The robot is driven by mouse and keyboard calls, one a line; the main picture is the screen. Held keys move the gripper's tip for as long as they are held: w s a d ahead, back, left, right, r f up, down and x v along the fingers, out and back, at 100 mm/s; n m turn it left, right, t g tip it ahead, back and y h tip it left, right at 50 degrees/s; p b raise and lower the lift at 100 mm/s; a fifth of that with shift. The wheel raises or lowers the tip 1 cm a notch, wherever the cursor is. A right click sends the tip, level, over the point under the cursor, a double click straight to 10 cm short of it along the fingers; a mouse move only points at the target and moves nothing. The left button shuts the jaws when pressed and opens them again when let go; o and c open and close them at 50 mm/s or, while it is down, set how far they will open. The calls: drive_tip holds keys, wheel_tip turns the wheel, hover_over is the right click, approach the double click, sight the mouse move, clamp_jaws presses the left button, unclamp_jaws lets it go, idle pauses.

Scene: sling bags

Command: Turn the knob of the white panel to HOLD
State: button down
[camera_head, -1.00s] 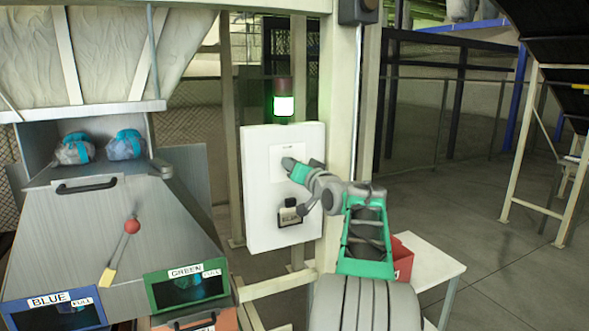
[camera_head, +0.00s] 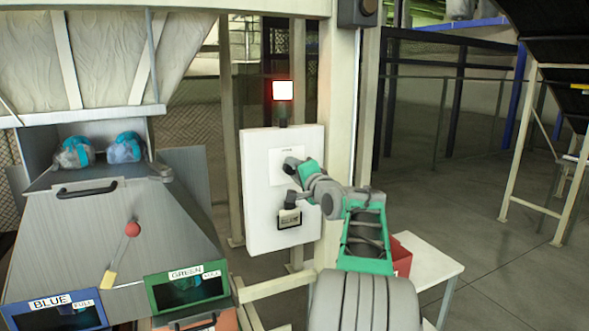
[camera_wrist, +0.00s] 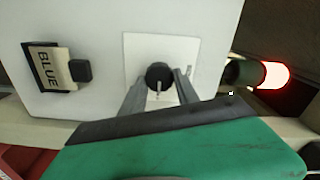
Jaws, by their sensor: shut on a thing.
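The white panel (camera_head: 255,215) stands upright on the post, with a pale square plate (camera_head: 277,163) on its face. In the wrist view, the round black knob (camera_wrist: 157,72) sits on this plate (camera_wrist: 135,45). My gripper (camera_wrist: 159,80) is shut on the knob, one finger on each side. A pale pointer mark on the knob points to the bottom of the wrist picture. In the head view, my gripper (camera_head: 288,169) is at the plate and hides the knob. The lettering around the knob, HOLD included, is too small or hidden to read.
A signal lamp (camera_head: 283,91) above the panel glows red. Lower on the panel is a holder with a BLUE card (camera_wrist: 50,68). A steel chute (camera_head: 70,215) with a red-knobbed lever (camera_head: 132,229) is at left. A white table (camera_head: 432,264) with a red box stands at right.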

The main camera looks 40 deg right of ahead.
drive_tip(key=shift+m, duration=0.3)
drive_tip(key=c, duration=0.9)
unclamp_jaws()
drive_tip(key=b+v, duration=0.2)
drive_tip(key=v, duration=0.5)
drive_tip(key=shift+s, duration=0.4)
drive_tip(key=shift+a, duration=0.1)
